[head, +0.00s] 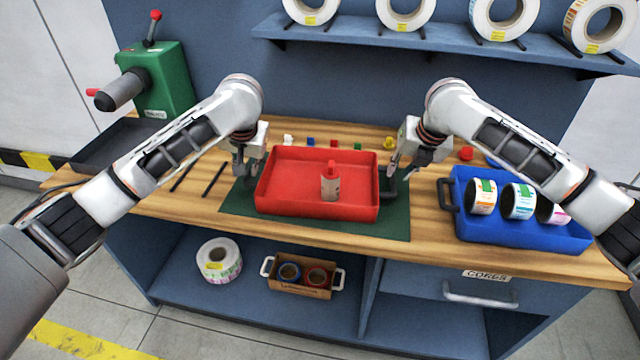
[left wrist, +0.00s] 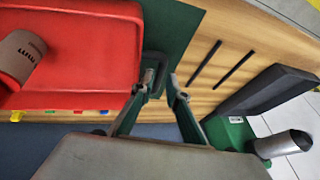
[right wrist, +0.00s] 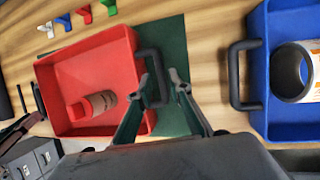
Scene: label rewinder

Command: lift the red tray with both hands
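The red tray (head: 290,207) lies level on a dark green mat (head: 393,222) on the wooden bench. A dark handle sits at each end. My left gripper (head: 240,168) is at the left handle; in the left wrist view its open fingers (left wrist: 160,80) are on either side of that handle (left wrist: 156,62). My right gripper (head: 402,168) is at the right handle (head: 388,187); in the right wrist view its open fingers (right wrist: 161,82) have that handle (right wrist: 154,58) between them. Contact with the handles cannot be told.
A blue crate (head: 470,225) with label rolls stands close on the right. Several small coloured pieces (head: 334,143) lie behind the tray. Two black rods (head: 213,180), a dark tray (head: 105,143) and a green machine (head: 165,85) are on the left. A shelf (head: 440,46) hangs above the back.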

